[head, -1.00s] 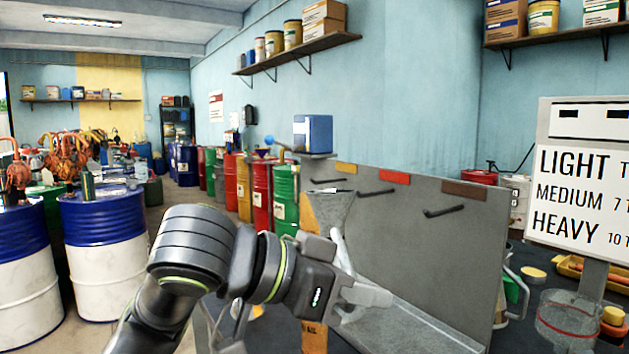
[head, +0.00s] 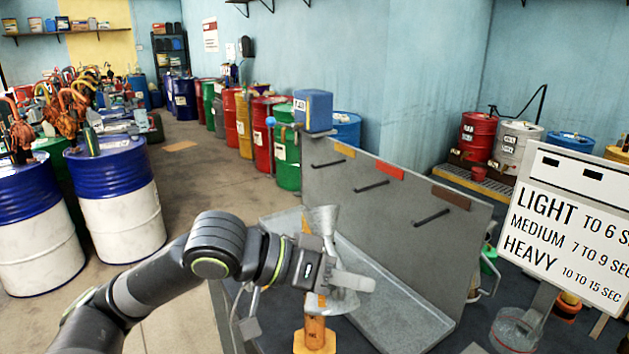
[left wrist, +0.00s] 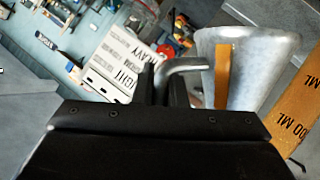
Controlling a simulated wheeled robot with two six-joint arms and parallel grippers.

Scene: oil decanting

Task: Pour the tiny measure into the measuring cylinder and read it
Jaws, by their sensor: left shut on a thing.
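My left gripper (head: 345,285) is shut on the handle of a grey metal measure (head: 322,218). The measure has a flared top and shows above and below the fingers, with its middle hidden behind them. In the left wrist view its metal body (left wrist: 265,65) is at the upper right and its bent handle runs between the fingers (left wrist: 165,90). An orange measuring cylinder (head: 315,330) stands just below and behind the gripper, its upper part hidden. It also shows in the left wrist view, with ML lettering (left wrist: 295,100). I cannot tell the liquid level. My right gripper is not in view.
A grey upright panel (head: 400,220) with hooks stands behind a grey metal tray (head: 400,315). A white LIGHT/MEDIUM/HEAVY sign (head: 565,225) is at the right, near a clear round container (head: 515,330). Blue and white drums (head: 115,200) stand at the left.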

